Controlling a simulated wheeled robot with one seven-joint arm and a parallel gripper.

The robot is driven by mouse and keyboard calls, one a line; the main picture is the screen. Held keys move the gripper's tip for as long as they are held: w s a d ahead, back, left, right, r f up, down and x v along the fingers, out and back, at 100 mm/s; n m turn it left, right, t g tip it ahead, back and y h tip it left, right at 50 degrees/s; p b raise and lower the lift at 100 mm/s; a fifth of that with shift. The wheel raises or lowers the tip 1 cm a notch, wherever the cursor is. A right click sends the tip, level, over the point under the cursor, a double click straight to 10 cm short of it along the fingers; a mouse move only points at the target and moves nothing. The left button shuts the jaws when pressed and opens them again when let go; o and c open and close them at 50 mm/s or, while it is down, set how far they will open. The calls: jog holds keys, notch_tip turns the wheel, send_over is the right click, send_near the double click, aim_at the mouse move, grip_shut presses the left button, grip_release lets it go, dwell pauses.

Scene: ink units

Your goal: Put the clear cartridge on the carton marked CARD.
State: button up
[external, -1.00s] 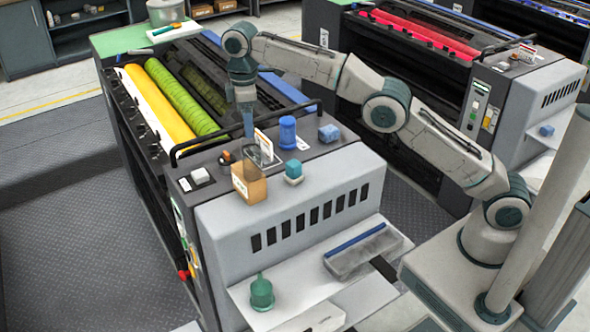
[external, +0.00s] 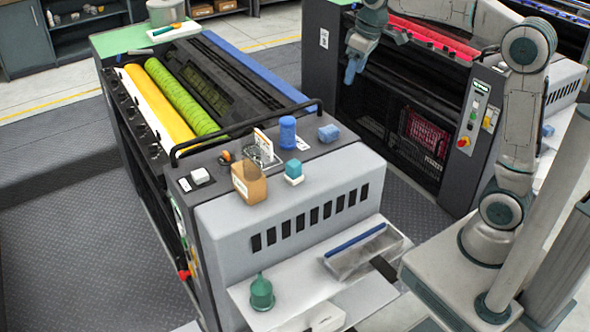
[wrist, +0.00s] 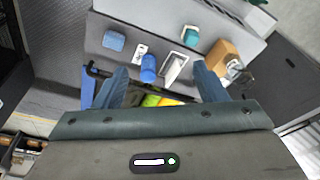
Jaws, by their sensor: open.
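My gripper (external: 352,70) is open and empty, raised to the right of the near press and well away from its top. In the wrist view its two blue fingers (wrist: 162,78) stand wide apart with nothing between them. A tan carton (external: 250,186) stands on the near end of the press top, and it also shows in the wrist view (wrist: 222,54). Its upper part looks brown and open. I cannot read any marking on it. I cannot make out the clear cartridge for certain in either view, nor whether it is in the carton.
A green bottle (external: 261,293) stands on the lower shelf.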

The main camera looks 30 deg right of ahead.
jog(key=s+d+f+m, duration=0.2)
jog(key=s+d+f, duration=0.2)
jog(key=s, duration=0.3)
jog(key=s+d+f+m+t, duration=0.1)
jog(key=s+d+f+m, duration=0.1)
jog(key=s+d+f, duration=0.2)
jog(key=s+d+f+m+t+h, duration=0.1)
jog(key=s+d+f, duration=0.3)
jog(key=s, duration=0.6)
jog(key=shift+s+d+m, duration=0.15)
jog(key=shift+d+m, duration=0.25)
jog(key=shift+d, duration=0.4)
